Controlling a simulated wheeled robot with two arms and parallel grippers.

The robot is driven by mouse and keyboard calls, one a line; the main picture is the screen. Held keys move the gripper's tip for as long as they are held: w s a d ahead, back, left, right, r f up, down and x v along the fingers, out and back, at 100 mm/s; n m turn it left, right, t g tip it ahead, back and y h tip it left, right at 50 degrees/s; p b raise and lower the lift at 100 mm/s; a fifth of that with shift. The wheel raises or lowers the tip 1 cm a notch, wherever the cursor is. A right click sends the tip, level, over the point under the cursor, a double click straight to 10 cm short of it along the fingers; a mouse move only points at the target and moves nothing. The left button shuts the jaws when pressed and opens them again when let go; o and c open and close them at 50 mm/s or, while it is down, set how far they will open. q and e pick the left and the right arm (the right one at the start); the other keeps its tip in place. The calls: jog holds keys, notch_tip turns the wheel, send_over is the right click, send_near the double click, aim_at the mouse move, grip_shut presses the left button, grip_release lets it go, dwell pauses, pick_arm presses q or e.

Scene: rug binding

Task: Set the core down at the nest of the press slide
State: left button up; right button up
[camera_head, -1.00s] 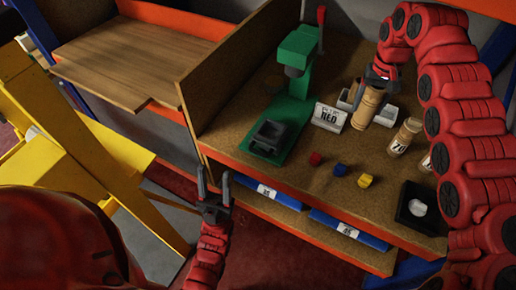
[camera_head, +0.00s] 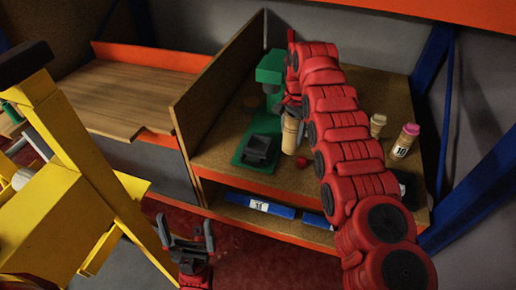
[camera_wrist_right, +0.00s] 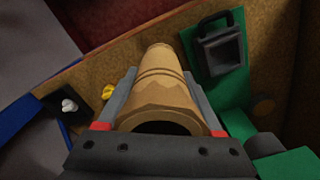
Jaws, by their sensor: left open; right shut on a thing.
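The tan, ribbed core (camera_head: 290,134) is held in my right gripper (camera_head: 292,108), which is shut on it. In the right wrist view the core (camera_wrist_right: 160,82) lies between the two fingers, pointing away from the camera. The green press (camera_head: 270,72) stands at the back of the bench. Its slide has a dark, square nest (camera_head: 258,148) on the green base, left of and nearer than the core. In the right wrist view the nest (camera_wrist_right: 218,46) is right of the core and apart from it. My left gripper (camera_head: 188,232) is open and empty, in front of the bench.
Two more tan pieces (camera_head: 378,124) (camera_head: 404,141), one pink-topped, stand at the bench's right. Blue bins (camera_head: 259,205) sit below. A wooden panel (camera_head: 215,85) edges the bench's left. A yellow block (camera_wrist_right: 108,91) shows in the wrist view.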

jog(key=shift+a+f+m, duration=0.3)
jog(key=shift+a+m, duration=0.1)
jog(key=shift+a, duration=0.05)
jog(key=shift+f, duration=0.1)
